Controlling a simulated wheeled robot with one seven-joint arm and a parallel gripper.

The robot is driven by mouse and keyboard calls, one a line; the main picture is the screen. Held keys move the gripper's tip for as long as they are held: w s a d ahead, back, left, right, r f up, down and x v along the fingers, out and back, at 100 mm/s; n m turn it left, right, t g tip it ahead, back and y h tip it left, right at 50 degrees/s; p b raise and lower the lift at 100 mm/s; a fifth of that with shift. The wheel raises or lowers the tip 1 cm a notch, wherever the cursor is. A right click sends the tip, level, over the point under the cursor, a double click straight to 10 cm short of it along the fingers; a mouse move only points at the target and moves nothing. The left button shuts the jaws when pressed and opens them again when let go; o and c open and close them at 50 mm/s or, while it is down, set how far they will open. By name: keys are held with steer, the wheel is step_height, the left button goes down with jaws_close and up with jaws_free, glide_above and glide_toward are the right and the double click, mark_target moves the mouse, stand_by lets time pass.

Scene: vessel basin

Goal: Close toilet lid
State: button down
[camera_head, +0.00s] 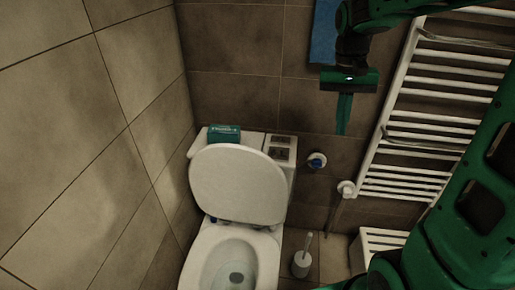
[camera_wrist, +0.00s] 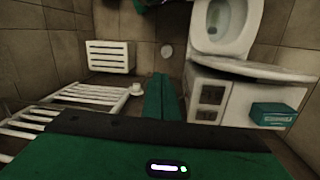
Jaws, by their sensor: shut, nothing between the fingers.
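The toilet lid (camera_head: 238,184) stands raised, leaning back against the white cistern (camera_head: 279,152). The toilet bowl (camera_head: 228,262) below it is open, with its seat ring down as far as I can tell. In the wrist view the lid (camera_wrist: 250,69) shows nearly edge-on between the bowl (camera_wrist: 222,26) and the cistern (camera_wrist: 236,101). My gripper (camera_head: 343,128) is shut and empty, pointing down, high up and to the right of the lid, apart from it. Its closed fingers also show in the wrist view (camera_wrist: 161,100).
A green box (camera_head: 224,134) lies on the cistern. A white towel radiator (camera_head: 425,125) and a blue towel (camera_head: 324,35) are at the right. A toilet brush (camera_head: 302,260) and a white slatted box (camera_head: 377,248) stand on the floor. A tiled wall is close on the left.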

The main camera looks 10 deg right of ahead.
steer(key=w+a+f+n+y, duration=0.1)
steer(key=w+a+f, duration=0.1)
steer(key=w+a, duration=0.65)
steer(key=w+a+f, duration=0.3)
steer(key=w+a, duration=0.5)
steer(key=a, duration=0.1)
steer(key=shift+g, duration=0.4)
steer(key=f, duration=0.3)
steer(key=s+f, duration=0.1)
steer(key=f, duration=0.5)
steer(key=shift+s+a, duration=0.25)
steer(key=shift+a, duration=0.1)
steer(key=shift+s+a, duration=0.4)
steer(key=shift+s, duration=0.5)
steer(key=shift+s+a, duration=0.35)
steer(key=shift+s, duration=0.5)
steer(key=shift+s+a, duration=0.1)
